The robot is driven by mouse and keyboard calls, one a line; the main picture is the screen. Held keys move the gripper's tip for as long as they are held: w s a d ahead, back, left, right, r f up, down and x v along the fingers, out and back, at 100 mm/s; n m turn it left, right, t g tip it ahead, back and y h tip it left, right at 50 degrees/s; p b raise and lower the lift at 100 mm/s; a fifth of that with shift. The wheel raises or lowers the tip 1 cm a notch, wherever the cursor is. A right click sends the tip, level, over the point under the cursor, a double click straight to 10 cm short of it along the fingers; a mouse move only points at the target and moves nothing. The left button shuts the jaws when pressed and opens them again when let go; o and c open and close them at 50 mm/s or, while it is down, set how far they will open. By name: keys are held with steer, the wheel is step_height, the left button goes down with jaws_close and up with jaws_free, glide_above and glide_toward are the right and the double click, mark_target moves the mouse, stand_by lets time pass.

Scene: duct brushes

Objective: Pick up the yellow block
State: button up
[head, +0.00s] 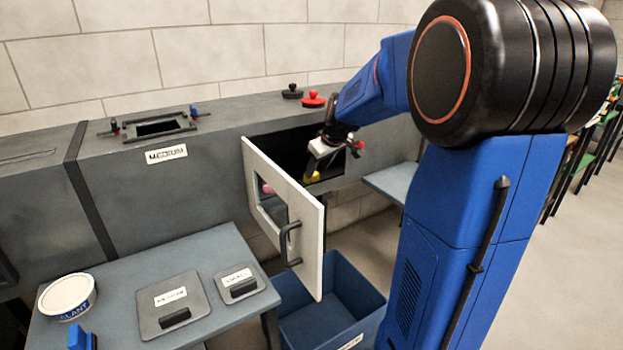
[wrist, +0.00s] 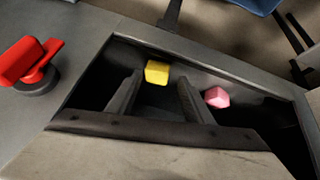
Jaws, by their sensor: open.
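The yellow block (wrist: 157,72) lies inside the dark opening of the grey duct, and a bit of it shows in the head view (head: 313,176). My gripper (wrist: 159,88) is open and empty. It reaches into the opening, and in the wrist view the block appears between and just beyond its two fingertips. I cannot tell how much depth separates them. In the head view my gripper (head: 318,165) is at the opening, close to the yellow block and partly covering the inside.
A pink block (wrist: 217,97) lies to the right in the wrist view. A white hinged door (head: 312,240) stands open before the opening. A red turn latch (wrist: 32,65) sits beside the opening. A blue bin (head: 335,312) stands below, and a side table (head: 215,262) holds lids.

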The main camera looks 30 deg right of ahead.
steer(key=shift+w, duration=0.85)
steer(key=x, duration=0.5)
steer(key=c, duration=0.8)
